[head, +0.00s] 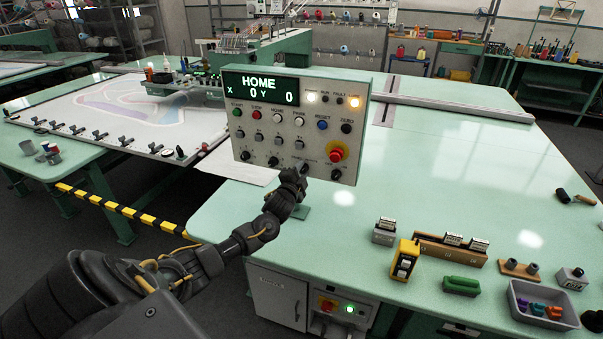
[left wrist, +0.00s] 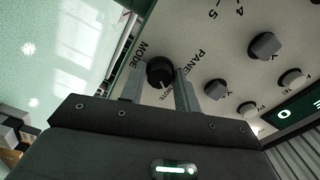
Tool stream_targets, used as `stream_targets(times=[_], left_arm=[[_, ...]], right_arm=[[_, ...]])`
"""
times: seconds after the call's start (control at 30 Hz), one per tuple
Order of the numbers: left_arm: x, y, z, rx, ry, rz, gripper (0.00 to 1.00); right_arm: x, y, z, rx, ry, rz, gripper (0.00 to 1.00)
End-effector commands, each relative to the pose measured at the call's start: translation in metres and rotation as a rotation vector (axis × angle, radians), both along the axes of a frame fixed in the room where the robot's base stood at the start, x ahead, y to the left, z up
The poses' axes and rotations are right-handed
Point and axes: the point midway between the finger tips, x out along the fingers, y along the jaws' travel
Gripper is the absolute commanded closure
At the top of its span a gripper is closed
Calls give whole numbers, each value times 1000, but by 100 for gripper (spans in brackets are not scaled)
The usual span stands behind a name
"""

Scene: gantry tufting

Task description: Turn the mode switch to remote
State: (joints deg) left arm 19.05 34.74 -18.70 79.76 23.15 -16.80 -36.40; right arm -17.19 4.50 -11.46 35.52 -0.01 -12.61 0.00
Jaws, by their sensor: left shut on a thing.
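The control panel (head: 290,120) stands on the green table with its display reading HOME, X 0, Y 0. The mode switch (left wrist: 160,71) is a round black knob on the panel, between the words MODE and PANEL in the left wrist view. My left gripper (left wrist: 161,88) is shut on this knob, one finger on each side. A pale mark shows low on the knob, near a partly hidden label; I cannot tell its exact setting. In the head view my left gripper (head: 301,172) is at the panel's lower edge and hides the knob. My right gripper is not in view.
A red emergency button (head: 337,152) on a yellow base sits right of my left gripper. Other knobs and buttons are close by. A yellow handheld box (head: 404,260), a green block (head: 461,286) and a grey tray (head: 516,306) lie at the front right.

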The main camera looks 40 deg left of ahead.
Motion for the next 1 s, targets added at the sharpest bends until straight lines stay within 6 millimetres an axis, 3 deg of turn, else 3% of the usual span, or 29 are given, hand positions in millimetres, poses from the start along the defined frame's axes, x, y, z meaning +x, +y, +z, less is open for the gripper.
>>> stream_targets(times=[0.17,0.2,0.37,0.73,1.0], left_arm=[[0,0,-1,1,1,0,91],[0,0,-1,1,1,0,66],[0,0,0,0,1,0,47],[-6,-2,-2,-1,0,-1,47],[-49,-17,-4,-1,1,-3,47]], right_arm=[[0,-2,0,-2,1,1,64],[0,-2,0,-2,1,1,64],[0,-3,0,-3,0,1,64],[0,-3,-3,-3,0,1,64],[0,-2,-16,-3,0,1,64]])
